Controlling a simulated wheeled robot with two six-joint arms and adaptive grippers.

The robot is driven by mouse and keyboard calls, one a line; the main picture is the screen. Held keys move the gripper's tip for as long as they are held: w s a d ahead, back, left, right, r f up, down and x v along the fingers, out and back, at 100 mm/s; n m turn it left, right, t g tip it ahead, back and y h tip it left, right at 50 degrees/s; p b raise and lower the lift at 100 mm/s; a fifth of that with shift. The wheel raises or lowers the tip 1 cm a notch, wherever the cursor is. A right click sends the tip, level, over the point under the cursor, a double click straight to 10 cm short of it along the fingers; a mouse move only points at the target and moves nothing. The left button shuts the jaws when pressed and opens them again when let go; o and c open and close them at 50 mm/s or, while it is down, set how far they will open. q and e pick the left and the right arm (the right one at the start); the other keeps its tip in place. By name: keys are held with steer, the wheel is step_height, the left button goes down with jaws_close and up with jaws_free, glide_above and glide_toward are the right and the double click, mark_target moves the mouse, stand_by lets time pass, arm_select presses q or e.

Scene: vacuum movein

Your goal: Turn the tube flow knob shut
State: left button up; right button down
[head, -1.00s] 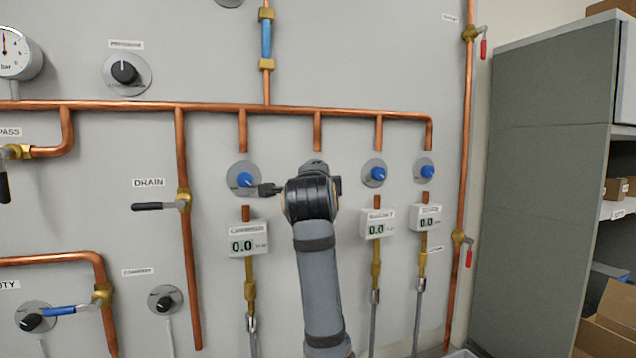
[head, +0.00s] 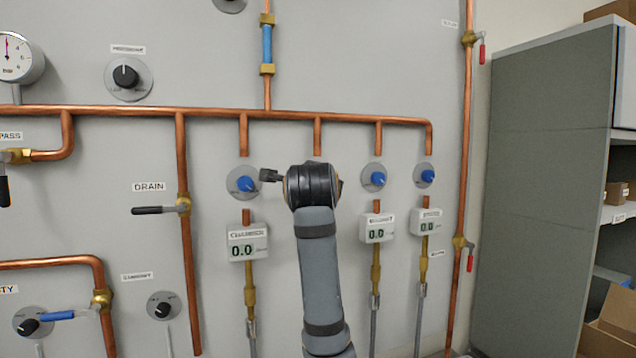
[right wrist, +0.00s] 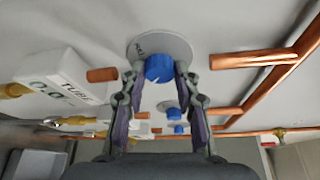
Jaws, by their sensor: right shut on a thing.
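The blue tube flow knob (right wrist: 158,68) sits on a round grey dial plate (right wrist: 170,42) in the right wrist view. A white box labelled TUBE (right wrist: 62,82) is to its left, and its display reads 0.0. My right gripper (right wrist: 160,73) is shut on the knob, one finger on each side. In the head view my right arm (head: 318,260) hides this knob and its box. The marks on the dial plate are too small to read. My left gripper is not in view.
Similar blue knobs stand at the left (head: 245,184) and right (head: 377,178) of my arm, close by. A copper header pipe (head: 340,115) runs above. A grey cabinet (head: 540,180) stands at the right.

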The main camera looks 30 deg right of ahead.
steer(key=c, duration=1)
jaws_free()
steer(key=v, duration=1.2)
steer(key=shift+d, duration=0.1)
